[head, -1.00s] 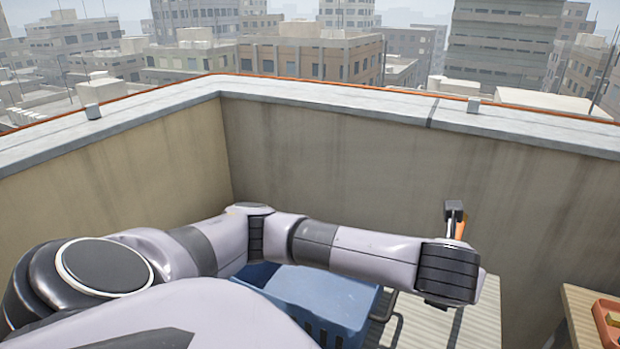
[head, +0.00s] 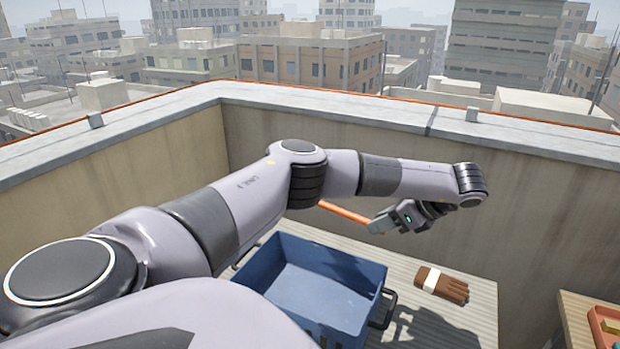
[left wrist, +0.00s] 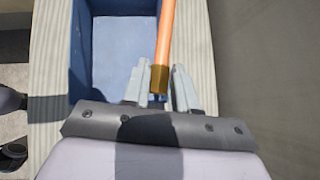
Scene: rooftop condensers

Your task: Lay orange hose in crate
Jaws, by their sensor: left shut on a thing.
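My left gripper (head: 377,224) is shut on the orange hose (head: 343,212) near one end and holds it in the air above the far right side of the blue crate (head: 340,331). In the left wrist view the hose (left wrist: 167,40) runs away from between the fingers (left wrist: 159,90), with a brass-coloured fitting at the near end. It passes over the right side of the crate (left wrist: 77,60). In the head view my arm hides the hose's far end. The visible crate floor is bare. My right gripper is not in view.
The crate stands on a pale ribbed bench (head: 470,318). A wooden surface with a red tray (head: 596,322) is at the far right. A concrete parapet (head: 400,165) closes the back.

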